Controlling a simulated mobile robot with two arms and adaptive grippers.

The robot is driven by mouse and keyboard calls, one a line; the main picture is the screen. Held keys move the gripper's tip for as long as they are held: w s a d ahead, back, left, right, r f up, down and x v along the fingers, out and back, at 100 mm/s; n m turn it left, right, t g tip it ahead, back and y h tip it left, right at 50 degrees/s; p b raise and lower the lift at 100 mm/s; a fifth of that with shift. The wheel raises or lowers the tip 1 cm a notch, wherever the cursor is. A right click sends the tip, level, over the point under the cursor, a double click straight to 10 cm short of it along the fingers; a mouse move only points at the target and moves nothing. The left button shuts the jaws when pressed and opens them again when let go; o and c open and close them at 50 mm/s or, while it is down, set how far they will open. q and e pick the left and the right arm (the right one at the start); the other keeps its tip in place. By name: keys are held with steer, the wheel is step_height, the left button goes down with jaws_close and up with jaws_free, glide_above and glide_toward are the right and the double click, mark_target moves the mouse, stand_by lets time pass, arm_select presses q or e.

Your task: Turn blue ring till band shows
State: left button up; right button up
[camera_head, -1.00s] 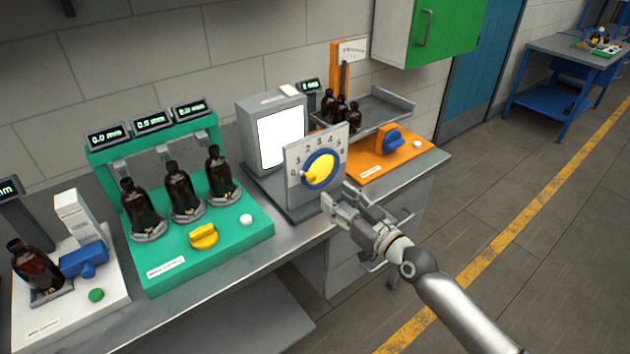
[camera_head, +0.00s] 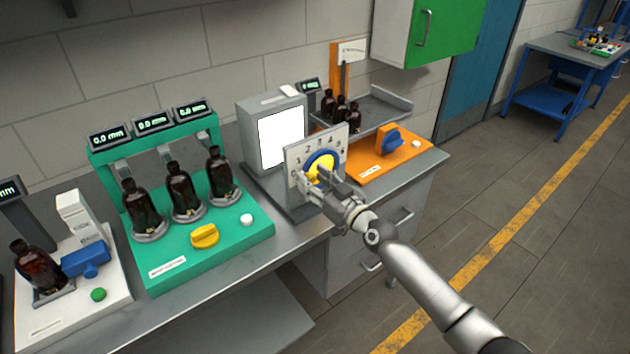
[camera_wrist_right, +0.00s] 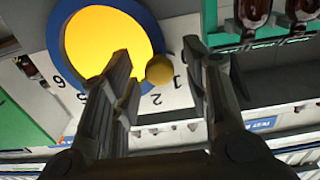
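The dial is an upright pale panel (camera_head: 294,157) with black numbers, carrying a blue ring (camera_head: 336,156) around a yellow disc (camera_head: 325,160). In the right wrist view the blue ring (camera_wrist_right: 62,58) curves around the yellow disc (camera_wrist_right: 98,40), and a small yellow ball-shaped knob (camera_wrist_right: 159,70) shows at the ring's edge. My right gripper (camera_head: 318,180) is in front of the dial's lower part and hides some of it. Its fingers (camera_wrist_right: 157,55) are apart, one on each side of the knob in the picture; contact cannot be told. No band is discernible. My left gripper is out of view.
A grey box with a white lit screen (camera_head: 281,138) stands behind the dial. The green stand (camera_head: 165,262) with bottles and a yellow knob is to the left. The orange base (camera_head: 405,155) with a blue knob is to the right. The floor at right is clear.

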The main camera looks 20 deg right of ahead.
jaws_close()
steer(key=shift+w+d+r+m, duration=0.1)
steer(key=shift+d+r+m, duration=0.2)
steer(key=shift+m, duration=0.55)
steer(key=shift+w+d+r+m, duration=0.1)
steer(key=shift+r+m, duration=0.25)
steer(key=shift+m, duration=0.45)
steer(key=shift+d+r+m, duration=0.15)
steer(key=shift+r+m, duration=0.2)
steer(key=shift+m, duration=0.5)
jaws_free()
steer(key=v, duration=1.2)
